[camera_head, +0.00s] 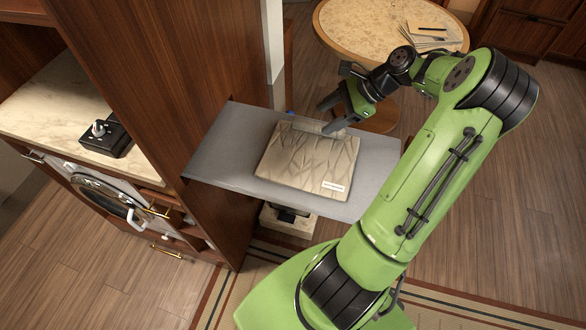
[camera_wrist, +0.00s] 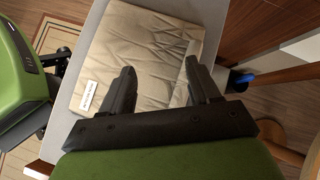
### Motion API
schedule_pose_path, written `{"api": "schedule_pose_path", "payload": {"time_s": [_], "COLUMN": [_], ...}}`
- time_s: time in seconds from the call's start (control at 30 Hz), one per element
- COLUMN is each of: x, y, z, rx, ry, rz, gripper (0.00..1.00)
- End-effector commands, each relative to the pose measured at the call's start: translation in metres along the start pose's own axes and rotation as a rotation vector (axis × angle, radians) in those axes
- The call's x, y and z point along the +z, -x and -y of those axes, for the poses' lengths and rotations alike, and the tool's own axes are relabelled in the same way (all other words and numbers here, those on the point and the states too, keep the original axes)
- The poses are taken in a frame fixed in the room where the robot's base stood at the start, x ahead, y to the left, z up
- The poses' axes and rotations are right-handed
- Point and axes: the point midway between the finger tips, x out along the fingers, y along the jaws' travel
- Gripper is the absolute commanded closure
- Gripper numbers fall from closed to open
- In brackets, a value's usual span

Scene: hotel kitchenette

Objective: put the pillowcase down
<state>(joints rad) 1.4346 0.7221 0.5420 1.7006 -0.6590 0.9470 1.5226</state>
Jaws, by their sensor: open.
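The pillowcase (camera_head: 305,160) is a flat, folded beige cloth with a leaf-like pattern and a small white label. It lies on a grey shelf (camera_head: 215,150) that juts out beside a wooden cabinet. It also shows in the wrist view (camera_wrist: 140,50), with its label on the left. My gripper (camera_head: 328,116) is at the far edge of the pillowcase. In the wrist view my gripper (camera_wrist: 162,85) has its two fingers apart, with part of the pillowcase showing beyond and between them. I cannot tell whether the fingertips touch the cloth.
A wooden cabinet (camera_head: 140,90) stands left of the shelf. A counter (camera_head: 50,95) with a small black device (camera_head: 103,133) is further left, above a washing machine (camera_head: 105,197). A round table (camera_head: 370,25) with papers stands behind my arm. Bare shelf surrounds the pillowcase.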

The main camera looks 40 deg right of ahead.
Motion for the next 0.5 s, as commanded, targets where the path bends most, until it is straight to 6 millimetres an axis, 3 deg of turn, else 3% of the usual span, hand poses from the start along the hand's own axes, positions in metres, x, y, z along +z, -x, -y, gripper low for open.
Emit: {"api": "schedule_pose_path", "payload": {"time_s": [0.03, 0.13, 0.3, 0.4, 0.5], "x": [0.034, 0.087, 0.165, 0.197, 0.212], "y": [-0.013, -0.027, -0.026, -0.014, 0.001], "z": [-0.007, -0.029, -0.089, -0.132, -0.174], "rx": [0.077, 0.202, 0.35, 0.39, 0.396], "ry": [0.15, 0.459, 1.017, 1.346, 1.651], "rz": [-0.087, -0.241, -0.452, -0.534, -0.582], "gripper": [0.39, 0.39, 0.39, 0.39, 0.39]}}
